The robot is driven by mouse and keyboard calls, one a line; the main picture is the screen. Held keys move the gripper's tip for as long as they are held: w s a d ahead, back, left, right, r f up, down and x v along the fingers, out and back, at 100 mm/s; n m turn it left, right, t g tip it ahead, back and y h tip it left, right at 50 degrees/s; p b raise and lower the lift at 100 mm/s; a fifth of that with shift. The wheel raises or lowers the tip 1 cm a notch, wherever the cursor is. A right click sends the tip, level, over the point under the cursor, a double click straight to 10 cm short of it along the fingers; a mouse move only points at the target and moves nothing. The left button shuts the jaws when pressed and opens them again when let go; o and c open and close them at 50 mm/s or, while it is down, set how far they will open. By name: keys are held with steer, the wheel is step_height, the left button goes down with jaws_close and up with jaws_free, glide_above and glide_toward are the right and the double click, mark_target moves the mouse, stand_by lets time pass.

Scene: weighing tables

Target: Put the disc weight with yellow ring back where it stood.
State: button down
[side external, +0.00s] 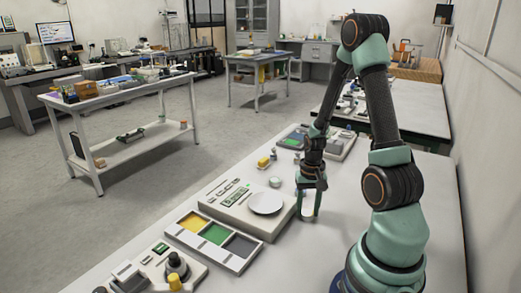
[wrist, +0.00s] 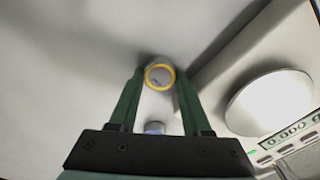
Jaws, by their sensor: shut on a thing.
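The disc weight with yellow ring (wrist: 160,77) shows in the wrist view as a pale round top with a yellow band, between the tips of my two green fingers. My gripper (wrist: 159,84) is shut on it. In the side external view my gripper (side external: 310,200) points down just right of the scale, with a pale piece between its fingers. Its ring is too small to make out there, and I cannot tell whether the weight touches the table.
A scale (side external: 223,197) with a round white pan (side external: 266,203) stands left of my gripper. A tray with yellow, green and grey squares (side external: 215,235) lies in front. A small blue-marked piece (wrist: 154,127) shows below my fingertips. Other small weights (side external: 263,162) stand behind the scale.

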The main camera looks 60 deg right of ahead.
mark_target(306, 212)
steer(key=shift+f, duration=0.1)
steer(key=c, duration=0.6)
jaws_free()
step_height(306, 212, up, 12)
steer(key=w+a+r+n+t, duration=0.1)
steer(key=a+r, duration=0.1)
steer(key=a, duration=0.1)
steer(key=w+a+r+n, duration=0.2)
steer(key=a, duration=0.1)
steer(key=w+a+r+n+t+h, duration=0.1)
steer(key=w+a+r+n, duration=0.1)
steer(key=a+r, duration=0.1)
steer(key=shift+w+a+t, duration=0.2)
steer(key=shift+a+t, duration=0.1)
steer(key=shift+a, duration=0.05)
steer(key=shift+o, duration=0.2)
steer(key=a+r+n+t+y, duration=0.1)
steer(key=a+r+n+t, duration=0.2)
steer(key=a, duration=0.8)
step_height(306, 212, up, 3)
steer(key=n, duration=0.3)
steer(key=shift+a+f, duration=0.15)
steer(key=shift+a, duration=0.15)
